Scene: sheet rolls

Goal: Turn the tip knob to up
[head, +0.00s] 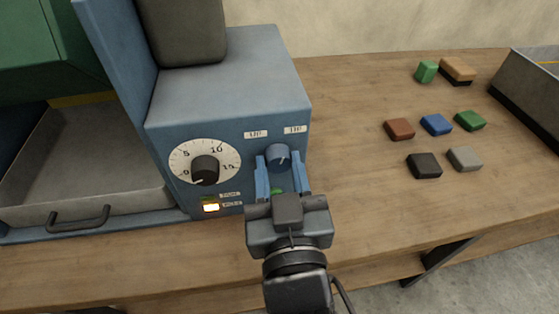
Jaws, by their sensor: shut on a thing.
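The tip knob (278,155) is a small blue-grey round knob on the front of a blue machine. A pale mark on its face seems to point up and to the right, but it is small. Two white labels sit above it: the left one (256,134) seems to read UP, and the right one (296,130) is hard to read. My gripper (280,166) comes from below, with one blue finger on each side of the knob, shut on it. The fingers hide the knob's sides.
Left of the knob is a white dial (228,156) with a black knob (204,170), above a lit indicator (210,208). A metal tray (85,150) with a handle lies left. Several coloured blocks, one blue (436,124), lie on the wooden bench (350,90). A grey bin (525,95) stands far right.

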